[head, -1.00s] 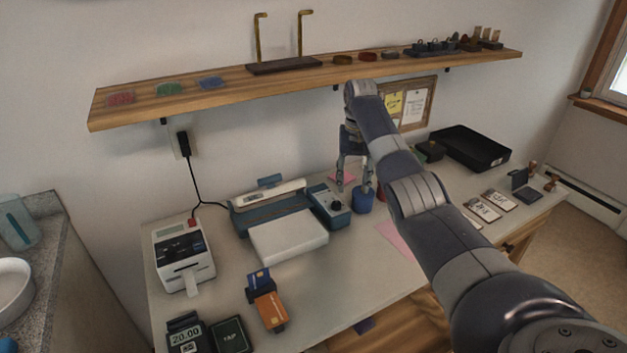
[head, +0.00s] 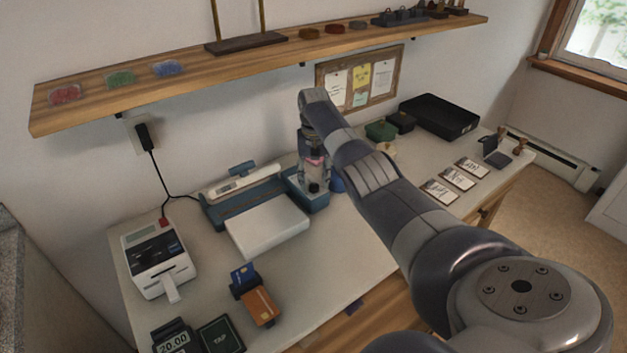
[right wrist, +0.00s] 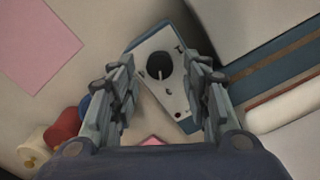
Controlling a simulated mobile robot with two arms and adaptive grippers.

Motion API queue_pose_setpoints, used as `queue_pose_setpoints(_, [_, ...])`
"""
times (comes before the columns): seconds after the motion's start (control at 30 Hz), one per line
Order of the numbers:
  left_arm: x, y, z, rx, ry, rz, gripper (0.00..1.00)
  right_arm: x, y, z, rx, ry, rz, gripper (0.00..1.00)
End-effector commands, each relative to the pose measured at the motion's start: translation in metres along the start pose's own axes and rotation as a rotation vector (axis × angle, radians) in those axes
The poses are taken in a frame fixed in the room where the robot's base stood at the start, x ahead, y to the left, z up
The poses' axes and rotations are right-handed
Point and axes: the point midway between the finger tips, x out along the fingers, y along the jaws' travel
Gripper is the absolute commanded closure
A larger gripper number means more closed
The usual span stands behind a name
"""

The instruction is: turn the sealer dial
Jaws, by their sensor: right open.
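The sealer (head: 258,213) is a blue and white machine on the counter, with a white tray in front. Its control box (head: 310,200) is at its right end, partly hidden by my gripper in the head view. In the right wrist view the round black dial (right wrist: 159,65) sits on the box's pale face, with a light pointer line on it. My right gripper (head: 313,180) is over the control box. In the right wrist view its two fingers (right wrist: 163,95) are open, one on each side of the dial in the picture, with nothing between them. Contact with the dial cannot be told. My left gripper is not in view.
A blue spool (right wrist: 88,105), a red one (right wrist: 65,122) and a cream one (right wrist: 36,140) stand beside the box. A label printer (head: 156,258) and card reader (head: 173,338) are at left. A wooden shelf (head: 200,82) runs above. Cards (head: 458,178) lie at right.

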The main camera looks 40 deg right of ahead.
Motion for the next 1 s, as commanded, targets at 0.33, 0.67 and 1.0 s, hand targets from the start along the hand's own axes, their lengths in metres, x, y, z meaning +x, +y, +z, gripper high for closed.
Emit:
queue_pose_setpoints(0.33, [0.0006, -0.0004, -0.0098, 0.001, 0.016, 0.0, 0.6, 0.0137, -0.0002, 0.0, 0.0, 0.001, -0.001, 0.56])
queue_pose_setpoints(0.67, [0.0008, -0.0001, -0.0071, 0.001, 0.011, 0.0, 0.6, 0.0135, -0.0003, 0.0, 0.0, 0.001, -0.001, 1.0])
queue_pose_setpoints(1.0, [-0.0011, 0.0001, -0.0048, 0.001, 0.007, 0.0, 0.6, 0.0128, -0.0004, 0.0, -0.029, 0.0, -0.001, 1.0])
